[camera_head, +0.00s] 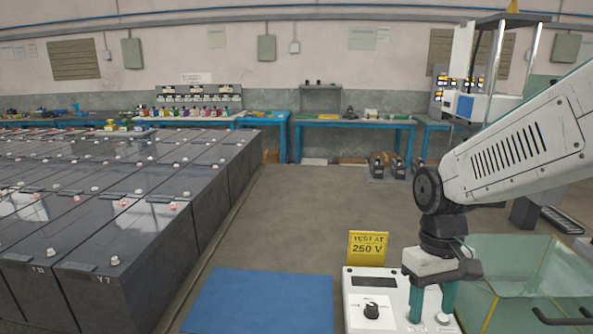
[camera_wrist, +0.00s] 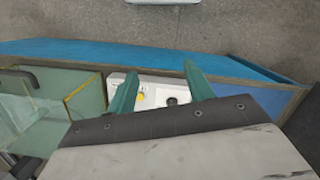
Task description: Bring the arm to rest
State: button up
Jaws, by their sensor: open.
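My gripper (camera_head: 431,315) points down over the right part of a white tester box (camera_head: 358,323) in the head view. Its two teal fingers are apart with nothing held between them. The tester has a black knob (camera_head: 371,309), left of the fingers, and a dark display strip. In the wrist view my gripper (camera_wrist: 160,70) shows both fingers spread, with the tester (camera_wrist: 150,92) partly visible between and beyond them. I cannot tell whether the fingertips touch the tester. My arm reaches in from the right, bent at the wrist.
A yellow sign (camera_head: 368,249) reading "TEST AT 250 V" stands behind the tester. A clear greenish bin (camera_head: 530,262) stands close on the right. A blue mat (camera_head: 260,302) lies left. Rows of dark batteries (camera_head: 130,240) fill the left. Open floor (camera_head: 300,215) lies beyond.

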jog(key=s+d+r+m+t, duration=0.1)
jog(key=s+r, duration=0.3)
jog(key=s, duration=0.3)
jog(key=s+d+r+m+t, duration=0.1)
jog(key=s+r+t, duration=0.1)
jog(key=s+r, duration=0.2)
jog(key=shift+s+d+m, duration=0.3)
jog(key=shift+s+d, duration=0.05)
jog(key=shift+s, duration=1.25)
jog(key=shift+r, duration=0.1)
